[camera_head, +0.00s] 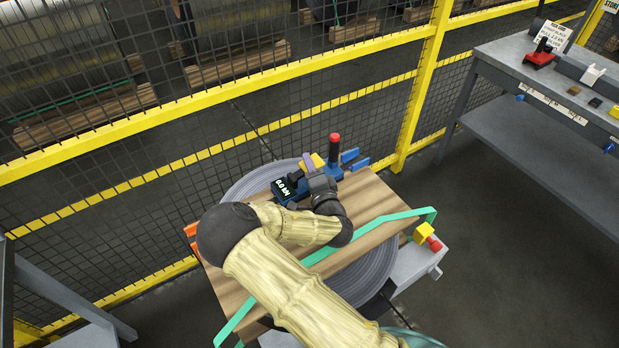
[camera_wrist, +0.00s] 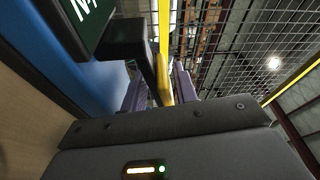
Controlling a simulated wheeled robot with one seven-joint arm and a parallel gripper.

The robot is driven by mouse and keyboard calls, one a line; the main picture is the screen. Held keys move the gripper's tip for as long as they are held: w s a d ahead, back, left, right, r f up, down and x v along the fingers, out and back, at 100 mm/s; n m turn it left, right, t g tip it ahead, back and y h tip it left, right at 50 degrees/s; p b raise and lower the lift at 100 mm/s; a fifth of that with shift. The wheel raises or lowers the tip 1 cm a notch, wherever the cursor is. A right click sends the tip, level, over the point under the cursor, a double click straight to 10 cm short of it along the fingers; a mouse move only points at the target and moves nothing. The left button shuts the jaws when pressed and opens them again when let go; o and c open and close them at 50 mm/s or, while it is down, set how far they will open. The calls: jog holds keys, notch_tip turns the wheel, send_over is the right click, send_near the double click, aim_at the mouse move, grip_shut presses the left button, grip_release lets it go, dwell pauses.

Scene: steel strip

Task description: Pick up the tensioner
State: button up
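The tensioner (camera_head: 291,190) is a blue tool with a dark display reading 0.0 kN, a yellow part and a black handle with a red top. It rests on the wooden board (camera_head: 362,203). My gripper (camera_head: 309,164) is down at the tensioner, with a purple-grey finger beside its yellow part. In the wrist view my gripper (camera_wrist: 160,92) has its two fingers apart, with a black bar and a yellow piece of the tensioner (camera_wrist: 95,75) between them. A firm grip does not show. My arm hides part of the board.
A green strap (camera_head: 386,218) crosses the board, which lies over a grey round coil (camera_head: 262,178). A yellow-framed mesh fence (camera_head: 235,77) stands close behind. A grey workbench (camera_head: 515,75) with small items is at the right. The floor between is clear.

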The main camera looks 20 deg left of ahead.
grip_shut()
dwell(1.3)
jog(key=shift+r, duration=0.15)
